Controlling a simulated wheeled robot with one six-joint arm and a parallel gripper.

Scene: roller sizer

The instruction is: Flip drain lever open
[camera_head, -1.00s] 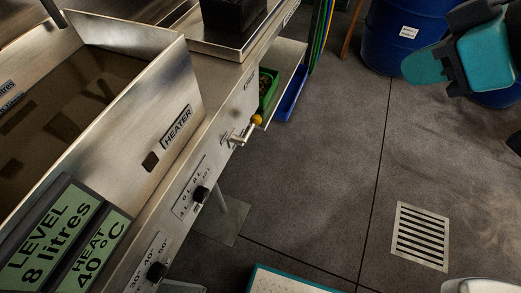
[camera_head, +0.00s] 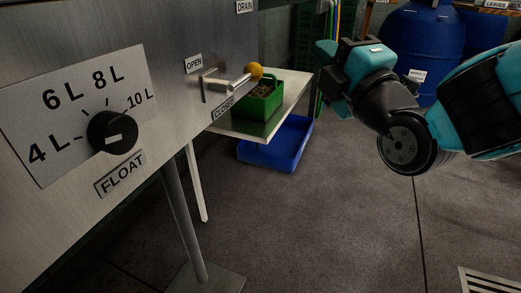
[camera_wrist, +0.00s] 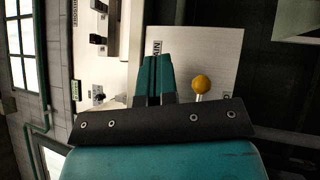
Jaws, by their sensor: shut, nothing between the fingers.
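The drain lever is a metal rod (camera_head: 227,82) ending in a yellow ball knob (camera_head: 255,71). It sticks out from the steel panel, between an OPEN label (camera_head: 194,64) above and a CLOSED label (camera_head: 223,112) below. My gripper (camera_head: 326,47) is to the right of the knob in the head view, apart from it in the picture. In the wrist view my teal fingers (camera_wrist: 156,62) are shut together and empty. The yellow knob (camera_wrist: 201,84) shows just right of them there, its stem partly hidden behind the gripper's dark bar.
A FLOAT dial (camera_head: 112,132) is on the panel at left. Below and beyond the lever are a shelf (camera_head: 294,92), a green crate (camera_head: 262,103) and a blue tray (camera_head: 270,158). A blue barrel (camera_head: 425,45) stands behind my arm.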

